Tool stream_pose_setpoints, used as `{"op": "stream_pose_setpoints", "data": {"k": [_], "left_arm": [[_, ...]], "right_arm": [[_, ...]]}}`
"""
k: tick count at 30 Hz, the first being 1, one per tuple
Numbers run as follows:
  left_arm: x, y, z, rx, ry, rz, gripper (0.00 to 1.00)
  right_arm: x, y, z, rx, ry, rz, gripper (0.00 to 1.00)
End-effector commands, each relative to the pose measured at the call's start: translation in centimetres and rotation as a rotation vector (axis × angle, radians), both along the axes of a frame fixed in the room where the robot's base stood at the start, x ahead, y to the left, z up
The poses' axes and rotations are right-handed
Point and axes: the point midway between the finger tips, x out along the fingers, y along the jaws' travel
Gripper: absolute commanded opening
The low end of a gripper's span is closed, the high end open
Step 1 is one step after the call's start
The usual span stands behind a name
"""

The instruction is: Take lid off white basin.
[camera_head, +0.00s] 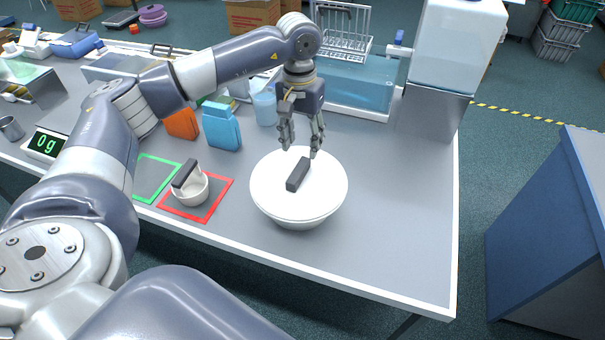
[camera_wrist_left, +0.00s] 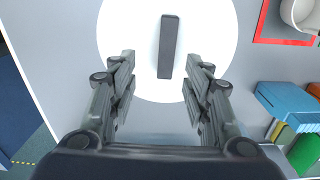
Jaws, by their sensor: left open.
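The white basin (camera_head: 297,217) stands on the grey table, right of the red square. Its round white lid (camera_head: 325,186) sits on top, with a dark bar handle (camera_head: 298,174) across its middle. The lid (camera_wrist_left: 130,35) and handle (camera_wrist_left: 168,47) also show in the left wrist view. My left gripper (camera_head: 301,152) points down above the far part of the lid, open and empty. In the left wrist view the handle lies ahead of and between the open fingers (camera_wrist_left: 158,75), apart from both. My right gripper is not in view.
A white cup with a dark handle (camera_head: 192,192) stands in the red square (camera_head: 222,196), left of the basin. Blue (camera_head: 222,131) and orange (camera_head: 181,124) packs stand behind it. A light blue cup (camera_head: 264,108) stands behind my gripper. The table right of the basin is clear.

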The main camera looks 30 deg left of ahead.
Motion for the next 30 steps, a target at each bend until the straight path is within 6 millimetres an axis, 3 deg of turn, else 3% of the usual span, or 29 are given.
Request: {"op": "stream_pose_setpoints", "data": {"k": [3, 9, 14, 24, 30], "left_arm": [[-0.2, 1.0, -0.8, 0.030, 0.012, -0.006, 0.45], [-0.2, 0.9, -3.9, 0.027, 0.012, -0.007, 0.45], [-0.2, 0.9, -5.2, 0.027, 0.008, -0.008, 0.45], [-0.3, 0.9, -9.4, 0.026, 0.011, -0.006, 0.45], [-0.3, 0.8, -10.5, 0.025, 0.008, -0.007, 0.45]], "right_arm": [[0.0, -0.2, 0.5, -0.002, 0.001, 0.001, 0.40], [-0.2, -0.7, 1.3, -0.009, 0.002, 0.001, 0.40], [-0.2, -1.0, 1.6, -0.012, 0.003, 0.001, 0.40], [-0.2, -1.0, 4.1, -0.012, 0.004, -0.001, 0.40], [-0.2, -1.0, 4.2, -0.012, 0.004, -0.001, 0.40]]}}
